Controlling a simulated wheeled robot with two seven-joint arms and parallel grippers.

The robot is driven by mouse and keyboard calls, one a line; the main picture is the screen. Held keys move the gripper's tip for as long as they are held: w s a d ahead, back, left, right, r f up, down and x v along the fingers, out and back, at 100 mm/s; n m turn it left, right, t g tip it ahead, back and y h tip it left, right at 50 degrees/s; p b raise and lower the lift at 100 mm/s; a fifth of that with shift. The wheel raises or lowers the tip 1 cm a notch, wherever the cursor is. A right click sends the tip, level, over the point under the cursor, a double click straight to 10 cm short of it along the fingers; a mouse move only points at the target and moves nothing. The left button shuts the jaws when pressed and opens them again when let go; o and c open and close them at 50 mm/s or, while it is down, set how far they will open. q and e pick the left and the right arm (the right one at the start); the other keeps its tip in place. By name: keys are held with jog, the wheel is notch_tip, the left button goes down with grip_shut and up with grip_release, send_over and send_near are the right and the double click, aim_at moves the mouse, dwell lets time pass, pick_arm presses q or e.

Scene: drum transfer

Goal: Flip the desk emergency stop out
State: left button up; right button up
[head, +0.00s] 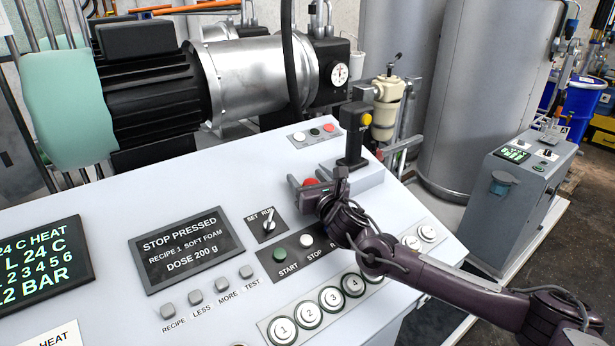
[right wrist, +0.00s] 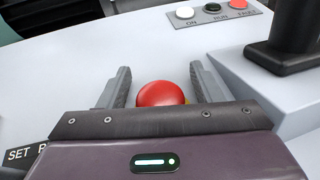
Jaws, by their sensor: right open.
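The emergency stop is a red mushroom button (head: 310,182) on the sloped white desk panel, partly hidden behind my right gripper in the head view. In the right wrist view the red button (right wrist: 161,94) sits between the two grey fingers. My right gripper (head: 314,188) is open, with one finger on each side of the button and a visible gap on both sides. It also shows in the right wrist view (right wrist: 157,85). The desk display (head: 187,247) reads "STOP PRESSED". My left gripper is not in view.
A SET/RUN key switch (head: 268,224), start and stop buttons and numbered buttons (head: 332,298) lie nearby on the panel.

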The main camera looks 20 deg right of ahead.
grip_shut()
jog(key=shift+s+d+r+b, duration=0.15)
jog(key=shift+r+b, duration=0.15)
jog(key=shift+r, duration=0.15)
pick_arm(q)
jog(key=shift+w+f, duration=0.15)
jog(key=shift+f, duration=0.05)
pick_arm(e)
jog(key=shift+r, duration=0.3)
grip_release()
jog(key=shift+s, duration=0.15)
jog(key=shift+f, duration=0.1)
